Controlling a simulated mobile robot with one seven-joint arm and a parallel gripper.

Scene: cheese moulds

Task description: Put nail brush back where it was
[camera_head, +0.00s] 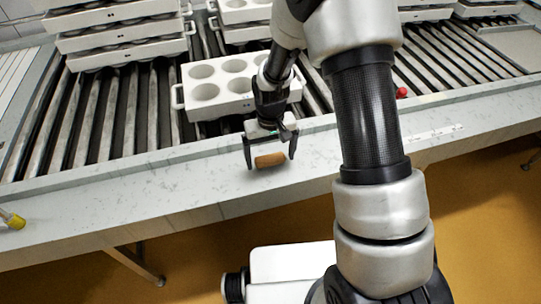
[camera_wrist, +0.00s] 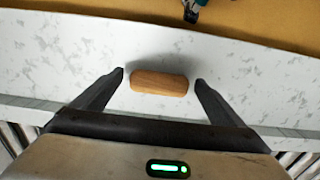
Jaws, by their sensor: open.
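The nail brush (camera_head: 270,160) has a brown wooden back and lies on the pale speckled ledge (camera_head: 160,180) in front of the rollers. My gripper (camera_head: 270,165) is open around it, one finger off each end. In the wrist view the nail brush (camera_wrist: 159,82) lies crosswise between the two fingertips of my gripper (camera_wrist: 160,80), with a gap at each side. The fingers do not touch it in that view. Its bristles are not visible.
A white mould block (camera_head: 215,92) with round holes stands on the rollers just behind my gripper. Stacked moulds (camera_head: 120,35) stand at the back left. A red object (camera_head: 402,92) lies at right, and a yellow-ended object (camera_head: 12,219) at far left. The ledge beside the brush is clear.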

